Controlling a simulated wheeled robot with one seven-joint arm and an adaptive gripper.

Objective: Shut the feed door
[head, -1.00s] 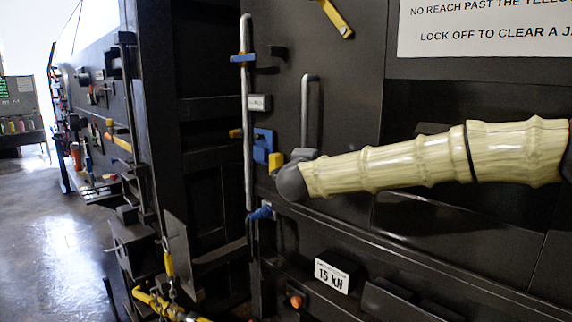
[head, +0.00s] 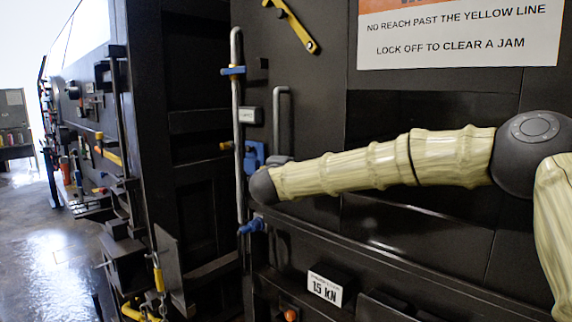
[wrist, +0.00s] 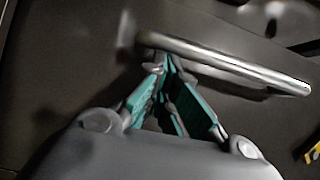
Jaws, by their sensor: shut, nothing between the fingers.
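The feed door appears to be the broad dark panel (head: 315,110) at centre right in the head view. It carries an upright grey bar handle (head: 283,115). I cannot tell for sure how far the panel stands open. In the wrist view a shiny bar handle (wrist: 235,63) crosses above my gripper (wrist: 170,62). My gripper's teal fingers are shut with nothing between them, and their tips are close to the bar's left end. I cannot tell whether they touch it. In the head view my fingers are hidden behind the end of my arm.
A long vertical rod (head: 238,130) with blue fittings stands left of the handle. Dark frame recesses (head: 200,140) lie further left. A warning sign (head: 458,32) is above my arm, and a 15 kN plate (head: 325,289) is below. Open floor (head: 55,240) is at far left.

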